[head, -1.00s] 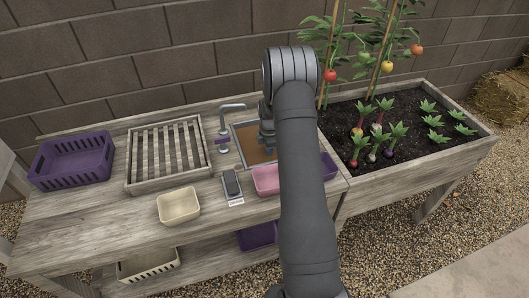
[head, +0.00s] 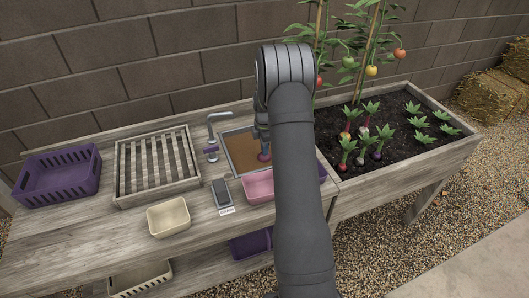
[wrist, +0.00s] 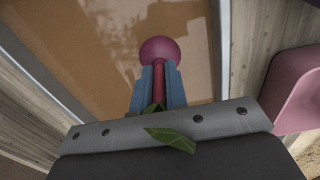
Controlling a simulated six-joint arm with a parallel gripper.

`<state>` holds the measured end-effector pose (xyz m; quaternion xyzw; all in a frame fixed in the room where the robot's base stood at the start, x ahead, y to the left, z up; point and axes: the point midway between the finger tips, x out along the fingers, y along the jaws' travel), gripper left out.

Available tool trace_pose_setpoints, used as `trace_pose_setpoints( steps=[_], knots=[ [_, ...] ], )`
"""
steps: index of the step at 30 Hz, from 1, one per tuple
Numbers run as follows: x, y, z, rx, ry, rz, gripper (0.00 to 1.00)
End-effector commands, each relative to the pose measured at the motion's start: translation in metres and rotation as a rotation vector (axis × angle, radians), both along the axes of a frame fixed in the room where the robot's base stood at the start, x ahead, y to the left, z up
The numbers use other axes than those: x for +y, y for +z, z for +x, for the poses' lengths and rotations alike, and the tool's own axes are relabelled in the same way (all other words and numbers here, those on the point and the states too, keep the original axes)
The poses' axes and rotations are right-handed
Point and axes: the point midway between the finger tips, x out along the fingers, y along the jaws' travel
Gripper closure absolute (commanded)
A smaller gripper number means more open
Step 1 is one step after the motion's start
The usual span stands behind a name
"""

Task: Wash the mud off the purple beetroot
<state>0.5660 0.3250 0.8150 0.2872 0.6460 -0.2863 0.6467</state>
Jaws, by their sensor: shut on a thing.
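The purple beetroot (wrist: 160,51) hangs from my gripper (wrist: 158,80), whose blue fingers are shut around its stem. Its round root sticks out past the fingertips, and its green leaf (wrist: 170,139) lies back over the gripper's body. The root side facing the wrist camera looks smooth magenta, with no clear mud on it. In the head view the beetroot (head: 264,155) is over the basin (head: 228,155) of brown water, near its right side. I cannot tell whether it touches the water. My arm hides the basin's right part and most of my gripper (head: 262,139).
A tap (head: 211,130) stands left of the basin. A pink tub (head: 258,187), dark brush-like item (head: 222,193), cream tub (head: 168,218), slatted rack (head: 158,165) and purple crate (head: 57,178) are on the bench. The planted bed (head: 395,160) is at right.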

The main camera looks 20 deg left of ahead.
Motion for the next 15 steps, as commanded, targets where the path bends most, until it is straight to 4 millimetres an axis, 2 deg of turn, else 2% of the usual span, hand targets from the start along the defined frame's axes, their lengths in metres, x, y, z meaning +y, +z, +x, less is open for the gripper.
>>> trace_pose_setpoints(
  steps=[15],
  knots=[
    [0.0,0.053,0.0,-0.001,0.0,0.001,1.0]
  ],
)
